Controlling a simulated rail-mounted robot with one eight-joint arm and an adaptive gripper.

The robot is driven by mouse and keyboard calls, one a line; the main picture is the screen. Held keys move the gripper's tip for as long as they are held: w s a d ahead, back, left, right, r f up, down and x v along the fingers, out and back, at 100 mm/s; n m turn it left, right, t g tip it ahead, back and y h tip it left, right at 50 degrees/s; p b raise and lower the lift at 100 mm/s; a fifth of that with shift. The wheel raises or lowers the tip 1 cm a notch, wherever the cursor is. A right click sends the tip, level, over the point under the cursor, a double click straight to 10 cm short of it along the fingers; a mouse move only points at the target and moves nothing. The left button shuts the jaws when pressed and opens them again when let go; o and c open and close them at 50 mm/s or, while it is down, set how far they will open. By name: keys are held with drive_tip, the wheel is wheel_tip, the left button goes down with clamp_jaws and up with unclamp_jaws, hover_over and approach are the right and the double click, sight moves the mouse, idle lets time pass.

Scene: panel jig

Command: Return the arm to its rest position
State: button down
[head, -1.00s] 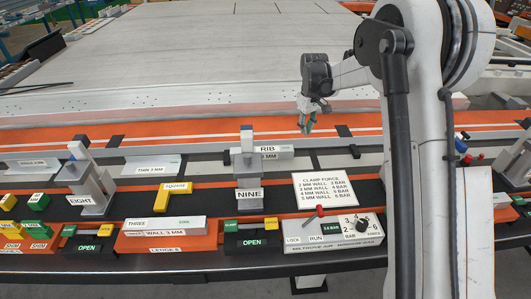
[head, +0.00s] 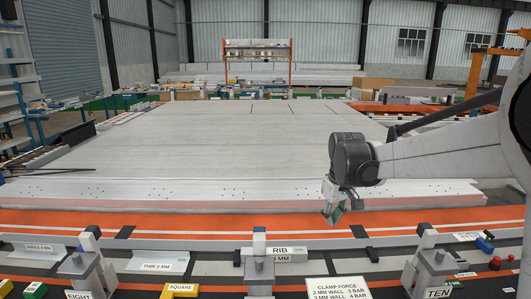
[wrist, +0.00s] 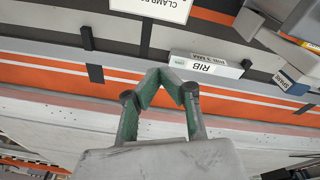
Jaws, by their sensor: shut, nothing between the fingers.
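My gripper (head: 333,214) is shut and empty, with green finger pads, and hangs above the orange rail (head: 400,220) along the panel's near edge in the head view. In the wrist view my gripper (wrist: 160,74) shows its fingertips together with nothing between them. My arm comes in from the right side of the head view and reaches left to the wrist.
The wide grey panel (head: 220,145) behind is clear.

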drive_tip(key=s+r+m+t, duration=0.1)
drive_tip(key=s+r, duration=0.4)
drive_tip(key=s, duration=0.4)
drive_tip(key=s+f+m+t, duration=0.2)
drive_tip(key=s+m+t, duration=0.1)
drive_tip(key=s, duration=1.9)
drive_tip(key=shift+s+d+f+t, duration=0.15)
drive_tip(key=shift+d+f+t, duration=0.15)
drive_tip(key=shift+t, duration=0.3)
